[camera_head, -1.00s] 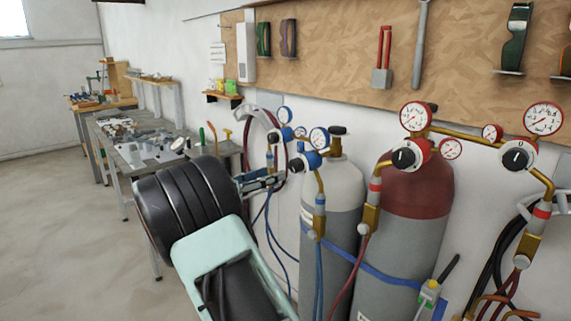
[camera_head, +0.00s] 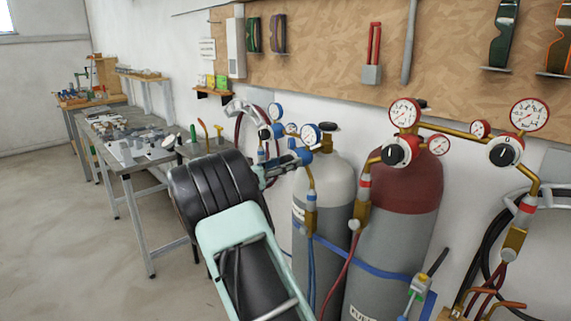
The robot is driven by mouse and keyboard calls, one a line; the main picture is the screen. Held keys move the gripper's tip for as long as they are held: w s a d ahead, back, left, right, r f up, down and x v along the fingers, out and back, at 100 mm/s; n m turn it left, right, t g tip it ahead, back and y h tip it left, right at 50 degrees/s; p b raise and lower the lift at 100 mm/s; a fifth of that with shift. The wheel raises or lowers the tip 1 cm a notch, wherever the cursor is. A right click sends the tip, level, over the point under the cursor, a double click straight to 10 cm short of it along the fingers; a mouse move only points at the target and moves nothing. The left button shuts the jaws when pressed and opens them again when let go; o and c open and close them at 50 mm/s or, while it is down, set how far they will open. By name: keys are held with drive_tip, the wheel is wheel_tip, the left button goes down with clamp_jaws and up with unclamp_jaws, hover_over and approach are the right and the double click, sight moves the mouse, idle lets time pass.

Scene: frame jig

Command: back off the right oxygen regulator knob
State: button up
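The right oxygen regulator, with blue-rimmed gauges (camera_head: 311,134), sits at the grey cylinder with the white top (camera_head: 330,180). Its blue knob (camera_head: 302,156) faces left, toward my gripper. My gripper (camera_head: 282,168) is at the end of my black and mint arm, at or just beside this knob. The arm and small size hide whether the fingers touch the knob or how far apart they are. A second blue-gauged regulator (camera_head: 275,111) shows behind and to the left, its knob (camera_head: 265,132) partly visible.
A maroon-topped cylinder (camera_head: 405,190) with red-rimmed gauges (camera_head: 405,112) stands close on the right. Blue and red hoses (camera_head: 341,272) hang below the regulators. A metal workbench (camera_head: 120,150) with parts stands at left. The floor (camera_head: 60,230) at left is clear.

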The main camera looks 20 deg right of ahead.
drive_tip(key=c, duration=1)
drive_tip(key=shift+o, duration=0.2)
drive_tip(key=shift+f+b, duration=0.1)
drive_tip(key=shift+b, duration=0.25)
